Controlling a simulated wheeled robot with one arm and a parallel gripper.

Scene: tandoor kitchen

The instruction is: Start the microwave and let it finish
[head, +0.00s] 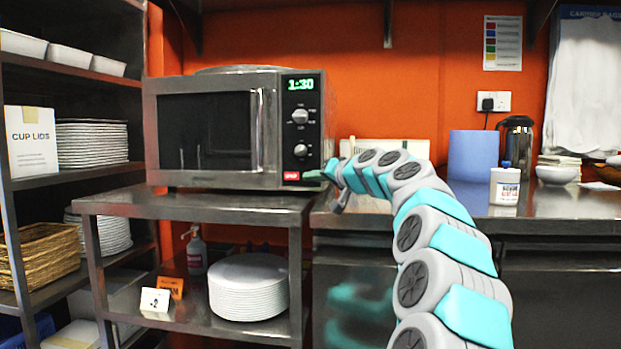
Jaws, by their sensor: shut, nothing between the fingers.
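The microwave (205,130) stands on a steel shelf unit at the centre left, with its door shut. Its green display (300,85) reads 1:30. Two knobs sit below the display, an upper knob (300,116) and a lower knob (300,150). A red button (291,176) is at the bottom of the control panel.
Stacked plates (248,287) lie on the shelf below the microwave. A dark shelf rack (70,178) stands at the left.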

